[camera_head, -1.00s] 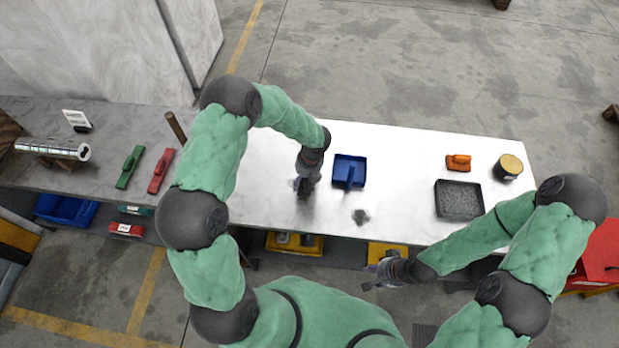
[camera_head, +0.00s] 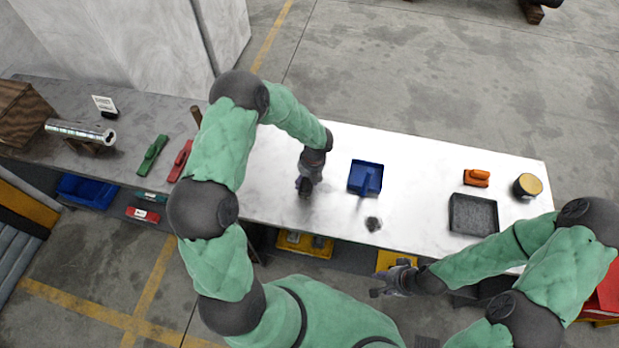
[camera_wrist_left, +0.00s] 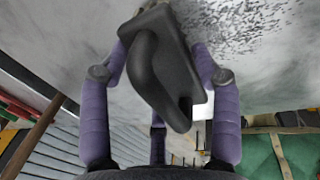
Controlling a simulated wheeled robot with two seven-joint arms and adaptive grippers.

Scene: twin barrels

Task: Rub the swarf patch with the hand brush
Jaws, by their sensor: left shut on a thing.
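The swarf patch (camera_head: 373,223) is a small dark spot on the pale bench top (camera_head: 420,170), near its front edge. In the left wrist view, dark flecks of swarf (camera_wrist_left: 235,25) spread across the top. My left gripper (camera_head: 305,185) is shut on the black hand brush (camera_wrist_left: 160,65); the brush's looped handle shows between the purple fingers. In the head view it is to the left of the swarf patch, and the brush is mostly hidden. My right gripper (camera_head: 388,280) seems open and empty, in front of the bench's front edge.
A blue dustpan (camera_head: 364,175) lies behind the swarf patch. A dark tray (camera_head: 473,215), an orange brush (camera_head: 476,178) and a yellow-topped tin (camera_head: 527,186) stand to the right. Green (camera_head: 152,155) and red (camera_head: 181,160) tools lie at left. The bench between dustpan and tray is clear.

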